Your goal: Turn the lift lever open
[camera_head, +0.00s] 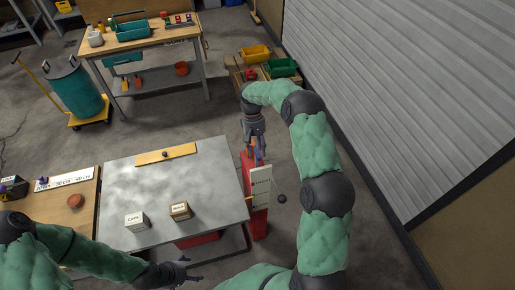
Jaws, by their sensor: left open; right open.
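A red post (259,222) with a white labelled panel (261,188) stands at the right edge of the metal table. A black ball knob (282,199) shows just right of the panel and looks like the lift lever's end; how it joins the post is hard to see. My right gripper (259,155) is open, pointing down at the top of the post, above and left of the knob. I cannot tell whether it touches the post. My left gripper (192,273) is open near the table's front edge, away from the lever.
The metal table (120,180) carries a yellow bar (165,154) and two small labelled boxes, one white (137,220) and one brown (180,210). A teal drum (76,92) stands on a yellow trolley at the back left. A shutter wall (400,90) bounds the right side.

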